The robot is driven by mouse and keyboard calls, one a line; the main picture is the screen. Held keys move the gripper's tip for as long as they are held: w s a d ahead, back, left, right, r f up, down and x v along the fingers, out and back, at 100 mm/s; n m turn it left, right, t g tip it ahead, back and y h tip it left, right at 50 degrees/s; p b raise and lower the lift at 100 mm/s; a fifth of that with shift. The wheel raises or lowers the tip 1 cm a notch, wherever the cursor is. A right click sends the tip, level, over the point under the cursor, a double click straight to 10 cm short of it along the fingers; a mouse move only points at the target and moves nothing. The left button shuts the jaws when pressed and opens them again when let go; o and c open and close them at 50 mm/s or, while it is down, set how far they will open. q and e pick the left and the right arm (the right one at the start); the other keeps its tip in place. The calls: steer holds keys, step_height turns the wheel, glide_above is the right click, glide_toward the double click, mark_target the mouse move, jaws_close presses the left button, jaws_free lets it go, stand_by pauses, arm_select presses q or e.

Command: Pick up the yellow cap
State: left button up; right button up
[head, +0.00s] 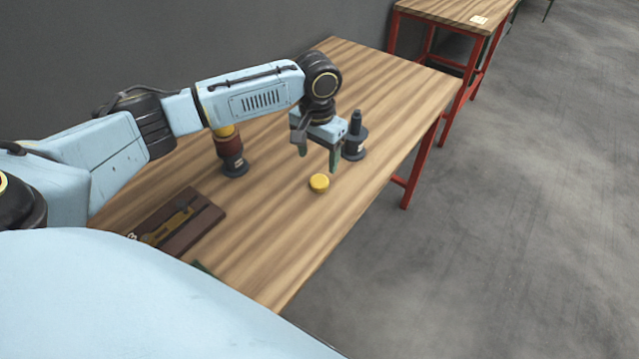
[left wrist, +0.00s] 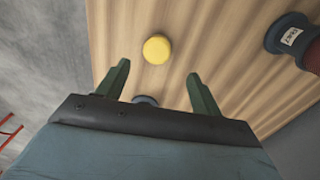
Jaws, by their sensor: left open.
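The yellow cap (head: 319,183) is a small round disc lying on the wooden table (head: 270,240). It also shows in the left wrist view (left wrist: 157,49), beyond the fingertips and roughly between their lines. My left gripper (head: 318,160) is open and empty above the table, its green fingers pointing down, apart from the cap. Its two fingers also show in the left wrist view (left wrist: 158,78). My right gripper is in neither view.
A dark spool (head: 354,138) stands just right of my left gripper. A brown coil with a yellow top (head: 231,150) stands to the left. A dark tray (head: 200,222) with a yellow tool lies at the near left. Table space around the cap is clear.

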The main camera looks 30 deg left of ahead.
mark_target(319, 180)
arm_select(q)
steer(key=shift+f, duration=0.6)
steer(key=shift+w+f, duration=0.1)
steer(key=shift+f, duration=0.1)
steer(key=f, duration=0.1)
steer(key=f+b, duration=0.1)
steer(key=f, duration=0.2)
steer(key=shift+s+d+f, duration=0.2)
steer(key=shift+s+d, duration=0.05)
steer(key=shift+f, duration=0.3)
steer(key=shift+c, duration=1)
steer(key=c, duration=0.8)
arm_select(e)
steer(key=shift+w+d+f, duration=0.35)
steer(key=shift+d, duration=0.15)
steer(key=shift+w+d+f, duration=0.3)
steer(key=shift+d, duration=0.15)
